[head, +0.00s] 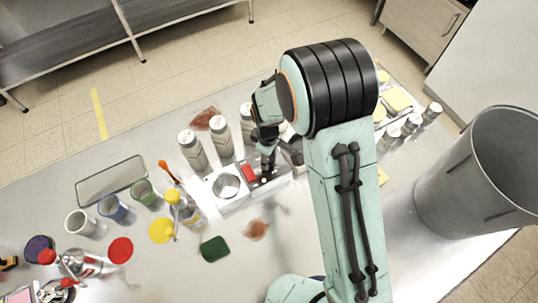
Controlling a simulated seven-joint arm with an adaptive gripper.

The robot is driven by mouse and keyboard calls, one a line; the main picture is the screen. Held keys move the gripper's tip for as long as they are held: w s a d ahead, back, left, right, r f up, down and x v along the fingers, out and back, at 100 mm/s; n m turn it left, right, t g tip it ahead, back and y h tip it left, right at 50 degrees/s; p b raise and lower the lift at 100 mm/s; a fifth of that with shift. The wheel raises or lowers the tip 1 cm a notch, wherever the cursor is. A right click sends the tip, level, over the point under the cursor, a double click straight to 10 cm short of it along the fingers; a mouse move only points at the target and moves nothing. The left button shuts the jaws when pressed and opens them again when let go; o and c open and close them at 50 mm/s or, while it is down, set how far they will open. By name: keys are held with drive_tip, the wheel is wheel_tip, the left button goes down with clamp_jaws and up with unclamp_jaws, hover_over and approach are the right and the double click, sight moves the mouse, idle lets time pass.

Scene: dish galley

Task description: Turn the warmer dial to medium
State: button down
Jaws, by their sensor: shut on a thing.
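The warmer (231,203) is a low white unit with a round metal plate on its left part, near the middle of the counter in the head view. A red part (249,173) shows on it right of the plate. My gripper (266,178) points down at the warmer's right part, just right of the red part. Its fingers are shut on what appears to be the warmer dial. The fingers hide most of the dial, so its marks and its setting cannot be read.
Several capped grey bottles (192,149) stand close behind the warmer. A yellow-capped bottle (184,209) stands at its left. A green pad (214,248) and a brown patch (255,230) lie in front. A large grey bin (476,172) stands at the right. Cups (113,208) are at left.

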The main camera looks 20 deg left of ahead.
drive_tip(key=m, duration=0.5)
drive_tip(key=shift+m, duration=0.3)
drive_tip(key=m, duration=0.4)
drive_tip(key=shift+m, duration=0.3)
drive_tip(key=m, duration=0.4)
drive_tip(key=shift+g, duration=0.3)
drive_tip(key=m, duration=0.4)
drive_tip(key=shift+a+m, duration=0.1)
drive_tip(key=shift+m, duration=0.2)
drive_tip(key=c, duration=0.8)
unclamp_jaws()
drive_tip(key=shift+o, duration=0.2)
